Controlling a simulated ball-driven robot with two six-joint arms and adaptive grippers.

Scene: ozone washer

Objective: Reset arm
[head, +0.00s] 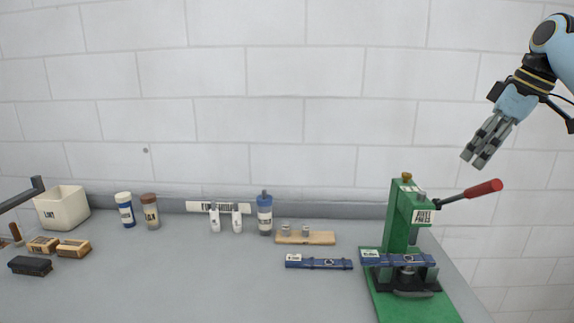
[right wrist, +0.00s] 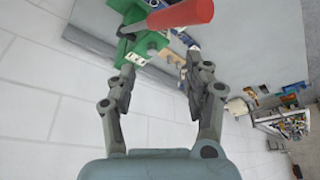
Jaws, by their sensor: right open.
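My right gripper (head: 484,147) is raised at the upper right of the head view, above and to the right of the green press. It is open and holds nothing; its two fingers are apart in the right wrist view (right wrist: 160,85). The green press (head: 395,230) stands on the right of the table, its lever ending in a red handle (head: 483,189). In the right wrist view the red handle (right wrist: 182,13) lies beyond the fingertips, apart from them.
A blue strap (head: 398,260) lies across the press, and another (head: 318,263) lies left of it. Bottles (head: 265,215), a wooden block (head: 306,238), a white bin (head: 62,208) and brushes (head: 30,266) stand along the table (head: 200,285). Its front middle is clear.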

